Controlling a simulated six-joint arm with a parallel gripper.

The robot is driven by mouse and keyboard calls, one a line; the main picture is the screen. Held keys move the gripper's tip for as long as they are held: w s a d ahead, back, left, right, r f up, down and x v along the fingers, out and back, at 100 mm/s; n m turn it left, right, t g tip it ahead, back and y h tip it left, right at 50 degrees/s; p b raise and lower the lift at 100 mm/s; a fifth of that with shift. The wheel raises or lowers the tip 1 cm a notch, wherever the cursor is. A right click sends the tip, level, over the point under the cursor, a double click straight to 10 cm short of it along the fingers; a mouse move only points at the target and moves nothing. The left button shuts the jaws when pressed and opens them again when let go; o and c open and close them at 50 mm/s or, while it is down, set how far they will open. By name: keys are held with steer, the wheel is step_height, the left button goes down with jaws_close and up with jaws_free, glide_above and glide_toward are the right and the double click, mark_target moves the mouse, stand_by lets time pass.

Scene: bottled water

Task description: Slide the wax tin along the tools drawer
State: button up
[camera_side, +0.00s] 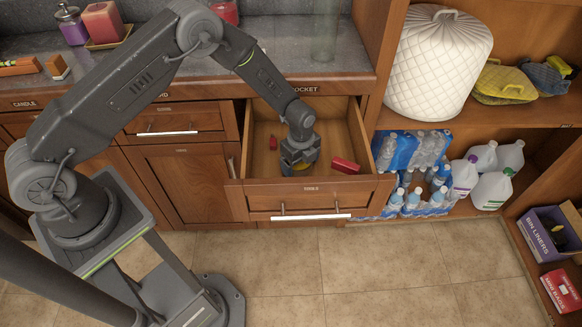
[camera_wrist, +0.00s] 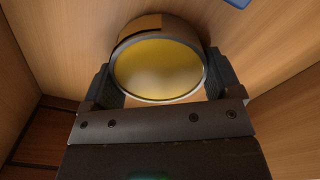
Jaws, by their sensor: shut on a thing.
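The open tools drawer (camera_side: 309,191) is pulled out from the wooden cabinet. My gripper (camera_side: 300,165) reaches down inside it, in its left half. In the wrist view my gripper (camera_wrist: 165,88) has one finger on each side of the wax tin (camera_wrist: 160,69), a round tin with a yellow face and a dark rim. The fingers are shut on the tin. In the side view only a bit of yellow shows at the fingers, and most of the tin is hidden.
A red item (camera_side: 345,165) lies in the drawer to the right of my gripper, and a small red piece (camera_side: 273,144) lies behind it on the left. The drawer walls are close around. The countertop (camera_side: 330,84) overhangs the drawer's back. Bottled water (camera_side: 412,203) stands on the shelf at right.

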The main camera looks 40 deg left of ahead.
steer(key=shift+w+d, duration=0.1)
steer(key=shift+w, duration=1.05)
steer(key=o, duration=0.8)
step_height(320, 180, up, 14)
steer(key=shift+f, duration=0.1)
